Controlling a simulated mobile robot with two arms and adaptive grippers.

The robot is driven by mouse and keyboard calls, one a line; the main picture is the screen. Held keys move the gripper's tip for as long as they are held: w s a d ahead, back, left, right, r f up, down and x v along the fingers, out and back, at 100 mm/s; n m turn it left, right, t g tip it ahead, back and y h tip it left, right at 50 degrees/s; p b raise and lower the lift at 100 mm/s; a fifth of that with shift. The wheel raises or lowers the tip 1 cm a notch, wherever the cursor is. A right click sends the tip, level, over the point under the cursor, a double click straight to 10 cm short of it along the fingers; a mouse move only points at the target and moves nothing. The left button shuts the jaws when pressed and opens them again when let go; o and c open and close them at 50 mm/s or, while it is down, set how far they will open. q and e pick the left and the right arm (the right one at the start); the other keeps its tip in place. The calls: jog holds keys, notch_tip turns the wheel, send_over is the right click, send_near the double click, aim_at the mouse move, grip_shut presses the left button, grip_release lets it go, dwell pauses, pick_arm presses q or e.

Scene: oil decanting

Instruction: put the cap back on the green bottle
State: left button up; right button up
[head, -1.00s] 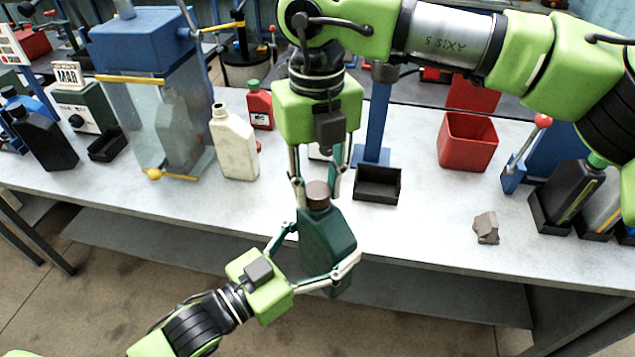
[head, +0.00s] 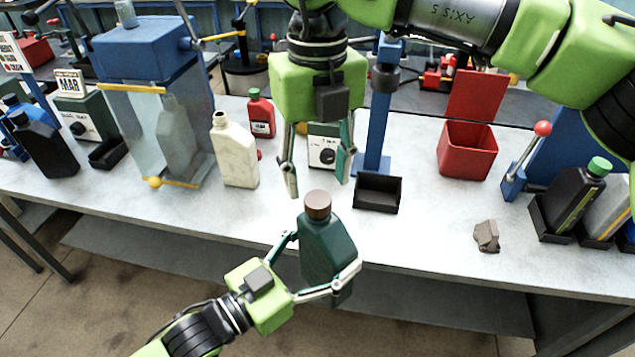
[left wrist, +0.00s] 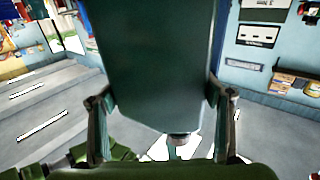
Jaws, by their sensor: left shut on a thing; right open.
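The green bottle (head: 328,246) is dark green and held upright in front of the table's front edge. A brown cap (head: 318,205) sits on its neck. My left gripper (head: 327,290) is shut on the bottle's lower body. In the left wrist view the bottle (left wrist: 160,60) fills the middle between the two fingers. My right gripper (head: 317,178) is open and empty just above the cap, fingers pointing down and apart from it. The bottle's base is partly hidden by my left fingers.
A cream bottle (head: 235,155) and a red bottle (head: 261,115) stand on the table (head: 420,230). A black tray (head: 378,194), a red bin (head: 466,150) and a grey stone (head: 486,236) are to the right. The table's front middle is mostly clear.

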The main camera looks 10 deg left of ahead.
aim_at(318, 198)
jog(key=shift+c, duration=0.3)
jog(key=n, duration=0.2)
jog(key=r+n, duration=0.1)
jog(key=shift+n, duration=0.4)
jog(key=n, duration=0.4)
jog(key=shift+r, duration=0.4)
jog(key=n, duration=0.3)
jog(key=shift+r+n, duration=0.3)
jog(key=shift+r, duration=0.1)
jog(key=n, duration=0.2)
jog(key=r+n, duration=0.1)
jog(key=n, duration=0.1)
jog(key=shift+f, duration=0.1)
jog(key=shift+f, duration=4)
